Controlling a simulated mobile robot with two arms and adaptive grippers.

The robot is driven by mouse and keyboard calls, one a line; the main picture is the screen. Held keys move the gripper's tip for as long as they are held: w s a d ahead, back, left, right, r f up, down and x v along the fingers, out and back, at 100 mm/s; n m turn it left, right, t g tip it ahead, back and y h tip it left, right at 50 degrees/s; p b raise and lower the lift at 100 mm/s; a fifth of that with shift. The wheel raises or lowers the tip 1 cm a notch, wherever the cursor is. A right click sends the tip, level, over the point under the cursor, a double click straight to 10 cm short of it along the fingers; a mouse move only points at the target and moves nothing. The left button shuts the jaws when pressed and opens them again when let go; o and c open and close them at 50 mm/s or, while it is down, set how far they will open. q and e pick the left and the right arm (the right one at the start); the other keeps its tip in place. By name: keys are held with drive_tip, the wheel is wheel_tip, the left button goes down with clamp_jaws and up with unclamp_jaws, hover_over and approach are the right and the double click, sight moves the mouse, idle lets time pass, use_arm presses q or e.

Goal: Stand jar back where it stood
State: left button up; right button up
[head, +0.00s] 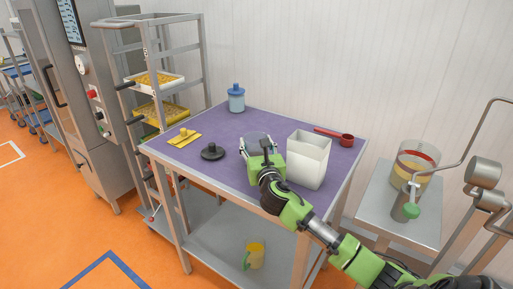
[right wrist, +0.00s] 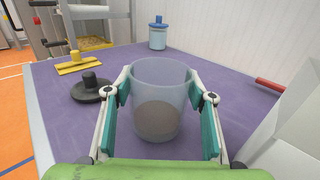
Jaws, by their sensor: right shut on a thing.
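An open, clear bluish jar (head: 257,139) with something dark brown in its bottom is upright at the middle of the purple tabletop (head: 225,172). It also shows large in the right wrist view (right wrist: 158,90). My right gripper (head: 262,150) is shut on the jar, one finger on each side of it. I cannot tell whether the jar's base touches the table. A black knobbed lid (head: 212,152) lies to its left, apart from it; it shows in the right wrist view (right wrist: 90,88) too. My left gripper is not in view.
A white open container (head: 308,162) stands close on the jar's right. A blue lidded jar (head: 236,99) stands at the back corner, a yellow knobbed plate (head: 183,138) at the left, and a red scoop (head: 345,140) at the back right. The purple top behind the jar is clear.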

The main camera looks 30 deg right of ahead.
drive_tip(key=shift+f, duration=0.45)
drive_tip(key=o, duration=0.9)
drive_tip(key=shift+f, duration=0.1)
drive_tip(key=v, duration=1.2)
